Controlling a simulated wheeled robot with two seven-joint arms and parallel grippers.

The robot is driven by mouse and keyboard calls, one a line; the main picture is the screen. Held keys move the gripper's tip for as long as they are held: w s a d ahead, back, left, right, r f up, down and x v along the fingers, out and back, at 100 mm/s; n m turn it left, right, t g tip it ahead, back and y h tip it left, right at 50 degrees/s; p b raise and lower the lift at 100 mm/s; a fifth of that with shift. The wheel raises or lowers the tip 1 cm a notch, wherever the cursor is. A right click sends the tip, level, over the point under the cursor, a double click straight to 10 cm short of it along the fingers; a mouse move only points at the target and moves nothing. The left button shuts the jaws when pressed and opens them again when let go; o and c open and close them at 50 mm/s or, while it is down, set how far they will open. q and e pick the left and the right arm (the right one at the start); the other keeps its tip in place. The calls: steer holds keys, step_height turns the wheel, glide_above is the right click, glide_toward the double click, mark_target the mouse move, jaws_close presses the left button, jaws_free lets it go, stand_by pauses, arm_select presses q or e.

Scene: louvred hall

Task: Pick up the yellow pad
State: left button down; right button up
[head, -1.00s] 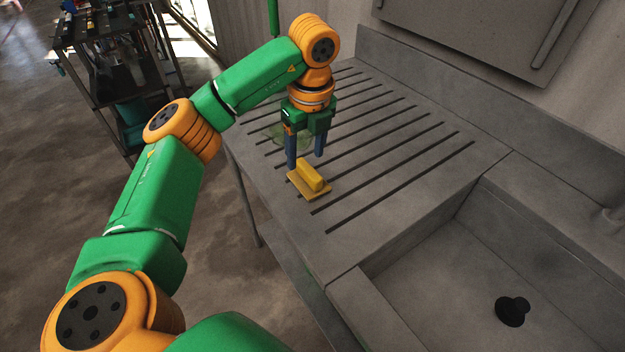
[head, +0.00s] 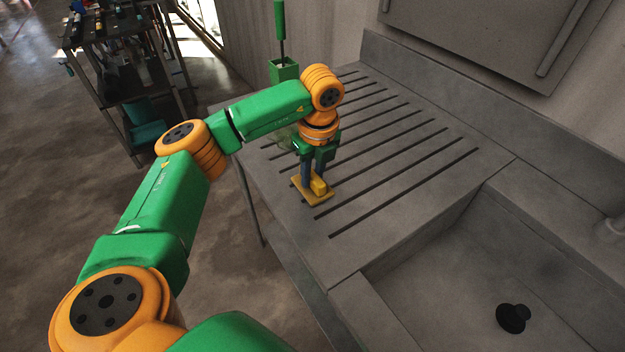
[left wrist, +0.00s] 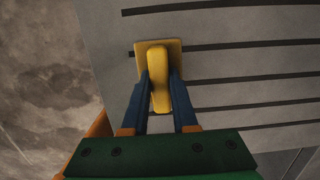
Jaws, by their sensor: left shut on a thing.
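The yellow pad (head: 325,196) has a flat base and a raised block-like grip on top. It is on the slatted drainboard (head: 400,215), near its front left edge. My left gripper (head: 313,184) points down over it, with its blue fingers shut on the raised grip. In the left wrist view the pad (left wrist: 158,62) shows between the two fingers (left wrist: 159,92), one on each side of the grip. I cannot tell whether the base touches the drainboard. My right gripper is not in view.
A sink basin with a black plug (head: 513,318) lies to the right. A green holder with a handle (head: 283,70) stands behind my arm, and a greenish clear object (head: 284,137) is partly hidden by it. A dark shelf rack (head: 130,85) stands at the back left.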

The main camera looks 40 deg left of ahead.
mark_target(312, 172)
arm_select(q)
step_height(312, 172, up, 3)
steer(key=shift+r+b, duration=0.1)
steer(key=shift+b, duration=0.65)
steer(key=s+d+r+p, duration=0.2)
steer(key=s+d+r, duration=0.3)
steer(key=s+r, duration=0.4)
steer(key=s, duration=0.4)
steer(key=shift+d+r, duration=0.2)
steer(key=shift+r, duration=0.2)
steer(key=c, duration=1.3)
jaws_free()
jaws_close()
steer(key=shift+w, duration=0.1)
